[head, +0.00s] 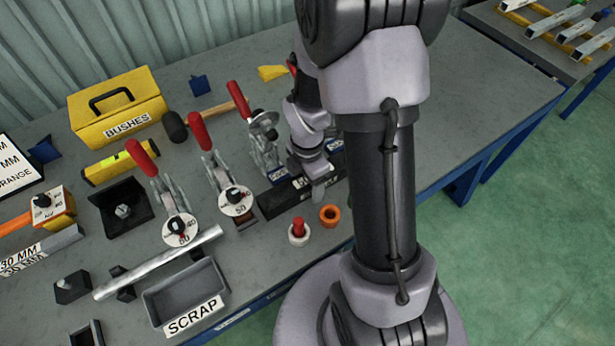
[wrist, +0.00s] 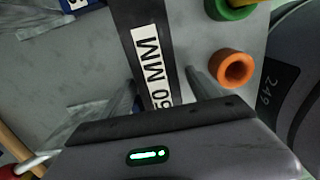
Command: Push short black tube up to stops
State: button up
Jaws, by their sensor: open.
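The short black tube (head: 283,199) lies on the grey bench among the clamps, partly hidden by my arm in the head view. In the wrist view the tube (wrist: 130,18) runs between my two fingers, with a white label (wrist: 147,62) ending in "50 MM" on its face. My gripper (wrist: 163,92) is open, with one finger on each side of the tube. I cannot tell whether either finger touches it. In the head view my gripper (head: 318,188) is over the tube's right part. I cannot make out the stops clearly.
Red-handled toggle clamps (head: 262,145) stand behind and left of the tube. An orange bush (head: 330,214) and a white-and-red piece (head: 298,232) stand in front. A silver tube (head: 158,262) and the scrap tray (head: 185,292) lie left. The bench's front edge is close.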

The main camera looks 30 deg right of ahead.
jog(key=shift+c, duration=0.2)
grip_shut()
jog(key=shift+d+p, duration=0.35)
jog(key=shift+d, duration=0.65)
dwell(0.5)
jog(key=shift+o, duration=0.2)
grip_release()
jog(key=shift+r, duration=0.1)
notch_tip(320, 180, up, 17)
jog(key=p, duration=0.8)
jog(key=s+a+r+m+t+y+b, duration=0.1)
jog(key=s+a+r+m+t, duration=0.2)
jog(key=m, duration=0.8)
jog(key=s+a+r+m+t+y+b, duration=0.1)
jog(key=s+a+r+m+t+b, duration=0.1)
jog(key=s+a+r+m, duration=0.6)
jog(key=a+r+m, duration=0.3)
jog(key=a, duration=0.1)
jog(key=shift+s+r+m+t, duration=0.15)
jog(key=shift+r+m+t, duration=0.1)
jog(key=shift+m+t, duration=0.15)
